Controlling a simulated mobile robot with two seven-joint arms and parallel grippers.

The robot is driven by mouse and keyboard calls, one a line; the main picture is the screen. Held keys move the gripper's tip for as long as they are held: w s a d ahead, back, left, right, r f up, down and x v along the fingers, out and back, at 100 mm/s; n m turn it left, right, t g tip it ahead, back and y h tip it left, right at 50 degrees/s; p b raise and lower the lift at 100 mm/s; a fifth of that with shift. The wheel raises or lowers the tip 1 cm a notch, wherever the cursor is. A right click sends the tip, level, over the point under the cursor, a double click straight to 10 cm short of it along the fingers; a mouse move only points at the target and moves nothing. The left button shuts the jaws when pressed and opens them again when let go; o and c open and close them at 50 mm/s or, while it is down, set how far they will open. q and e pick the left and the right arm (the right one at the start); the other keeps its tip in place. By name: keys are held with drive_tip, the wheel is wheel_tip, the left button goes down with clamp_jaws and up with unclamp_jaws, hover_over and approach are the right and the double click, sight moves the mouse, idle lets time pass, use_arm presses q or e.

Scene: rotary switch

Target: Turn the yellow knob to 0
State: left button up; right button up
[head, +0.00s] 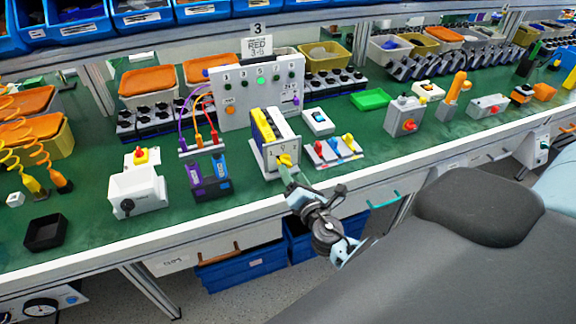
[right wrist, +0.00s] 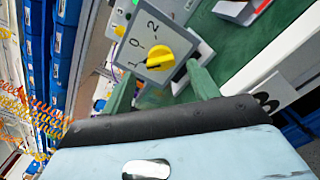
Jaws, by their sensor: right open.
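The yellow knob (head: 285,159) sits on the light grey front plate (head: 270,165) of an upright switch box on the green bench. In the right wrist view the knob (right wrist: 168,55) is close, with marks 1, 0 and 2 around it on the plate. I cannot tell for sure which mark it points to. My right gripper (head: 288,174) is in front of the plate, just below the knob in the head view. In the right wrist view its two green fingers (right wrist: 160,73) are apart, with the knob ahead between them and nothing held. My left gripper is not in view.
The bench's front edge (head: 230,214) runs below.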

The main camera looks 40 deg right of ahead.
sight(288, 165)
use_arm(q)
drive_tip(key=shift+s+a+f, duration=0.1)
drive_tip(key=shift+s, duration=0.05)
use_arm(e)
drive_tip(key=shift+x, duration=2.3)
drive_tip(key=c, duration=0.8)
drive_tip(key=shift+s+f, duration=0.1)
drive_tip(key=shift+f, duration=0.05)
